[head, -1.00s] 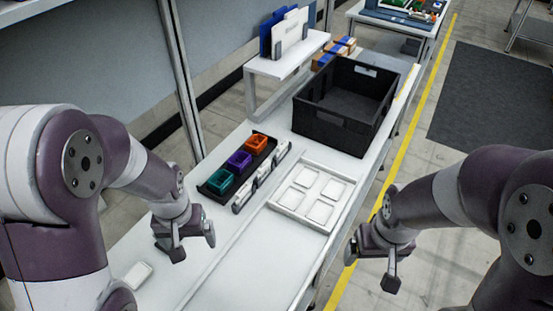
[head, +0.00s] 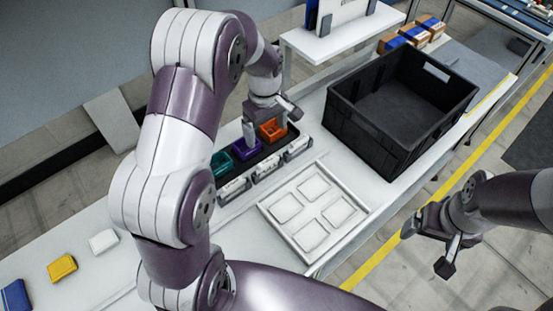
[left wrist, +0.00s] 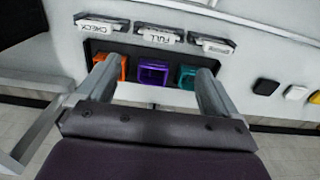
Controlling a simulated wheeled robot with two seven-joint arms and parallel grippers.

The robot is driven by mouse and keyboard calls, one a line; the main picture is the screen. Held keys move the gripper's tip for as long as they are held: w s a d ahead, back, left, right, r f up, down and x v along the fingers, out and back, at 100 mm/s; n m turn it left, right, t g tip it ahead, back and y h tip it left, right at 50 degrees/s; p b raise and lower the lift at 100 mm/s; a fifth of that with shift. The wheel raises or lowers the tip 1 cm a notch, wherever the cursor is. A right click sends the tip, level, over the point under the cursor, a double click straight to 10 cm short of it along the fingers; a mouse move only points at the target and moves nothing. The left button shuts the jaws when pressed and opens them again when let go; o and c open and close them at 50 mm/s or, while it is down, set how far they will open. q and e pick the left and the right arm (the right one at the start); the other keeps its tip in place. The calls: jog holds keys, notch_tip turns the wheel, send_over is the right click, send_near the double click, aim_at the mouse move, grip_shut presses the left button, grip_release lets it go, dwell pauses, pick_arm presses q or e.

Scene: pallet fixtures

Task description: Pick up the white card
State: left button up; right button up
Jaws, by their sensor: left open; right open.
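A small white card-like block (head: 103,241) lies flat on the left part of the white table in the head view. It also appears to show at the right of the left wrist view (left wrist: 296,92), apart from my gripper. My left gripper (head: 270,122) is open and empty over the row of small bins, well to the right of the white block. Its two spread fingers frame the bins in the left wrist view (left wrist: 156,85). My right gripper (head: 428,248) is open and empty beyond the table's right edge, over the floor.
Orange (head: 272,130), purple (head: 246,149) and teal (head: 221,164) bins sit in a black holder, with labelled white pieces (head: 268,174) in front. A yellow block (head: 62,268) and a blue one (head: 15,296) lie near the white block. A white tray (head: 340,254) and a black crate (head: 400,140) stand right.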

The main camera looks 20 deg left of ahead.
pick_arm(q)
notch_tip(320, 180, down, 3)
jog(key=s, duration=0.1)
jog(key=p, duration=0.2)
send_over(267, 161)
notch_tip(267, 161, down, 4)
jog(key=shift+w+f, duration=0.15)
jog(key=shift+f, duration=0.05)
notch_tip(267, 161, down, 5)
jog(key=shift+r+p, duration=0.1)
jog(key=shift+p, duration=0.6)
jog(key=shift+f, duration=0.2)
jog(key=shift+r, duration=0.1)
jog(key=c, duration=1.1)
pick_arm(e)
notch_tip(267, 161, up, 4)
jog(key=shift+s+a+f, duration=0.1)
jog(key=shift+f, duration=0.1)
